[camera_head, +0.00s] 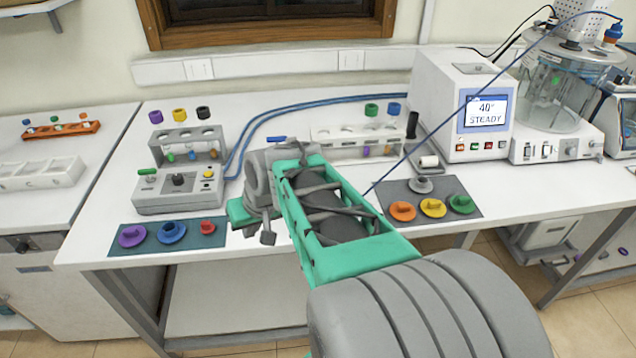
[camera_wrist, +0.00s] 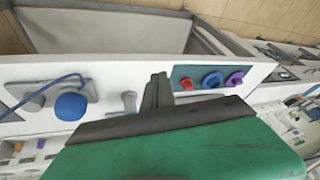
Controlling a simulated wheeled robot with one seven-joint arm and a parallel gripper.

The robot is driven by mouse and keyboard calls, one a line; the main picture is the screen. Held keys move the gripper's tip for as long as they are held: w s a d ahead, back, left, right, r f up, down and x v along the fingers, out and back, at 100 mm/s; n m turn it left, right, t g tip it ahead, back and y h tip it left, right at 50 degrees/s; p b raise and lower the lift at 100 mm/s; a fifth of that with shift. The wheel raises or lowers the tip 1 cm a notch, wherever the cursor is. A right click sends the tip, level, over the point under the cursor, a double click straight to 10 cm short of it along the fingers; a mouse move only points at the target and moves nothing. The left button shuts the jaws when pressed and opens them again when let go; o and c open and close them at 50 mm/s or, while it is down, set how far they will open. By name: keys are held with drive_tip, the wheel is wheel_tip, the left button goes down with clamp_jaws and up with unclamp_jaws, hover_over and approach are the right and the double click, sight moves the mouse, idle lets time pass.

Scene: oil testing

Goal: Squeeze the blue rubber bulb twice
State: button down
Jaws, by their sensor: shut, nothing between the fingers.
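The blue rubber bulb (camera_wrist: 70,106) shows in the wrist view, at the left. In the head view I cannot make out the bulb, and my green and grey arm covers the middle of the bench.
A blue mat (camera_head: 217,238) holds purple, blue and red plugs at the bench's front left. A grey control box (camera_head: 150,207) and a rack (camera_head: 165,150) stand behind it. A dark mat (camera_head: 450,190) with coloured plugs lies at the right, before a white heater unit (camera_head: 437,100).

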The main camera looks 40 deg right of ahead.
drive_tip(key=d+r+m+t+p, duration=0.2)
drive_tip(key=d+r+m+p, duration=0.1)
drive_tip(key=d, duration=0.8)
drive_tip(key=w+d+r+m+t+p, duration=0.1)
drive_tip(key=d+r+m+t+p, duration=0.1)
drive_tip(key=d, duration=0.9)
wheel_tip(320, 180, up, 2)
drive_tip(key=shift+w+d+r+m+p, duration=0.2)
drive_tip(key=shift+d+m+p, duration=0.15)
drive_tip(key=shift+m+p, duration=0.15)
drive_tip(key=shift+f, duration=0.1)
wheel_tip(320, 180, down, 9)
drive_tip(key=b, duration=0.6)
drive_tip(key=shift+f+b, duration=0.3)
drive_tip(key=shift+b, duration=0.15)
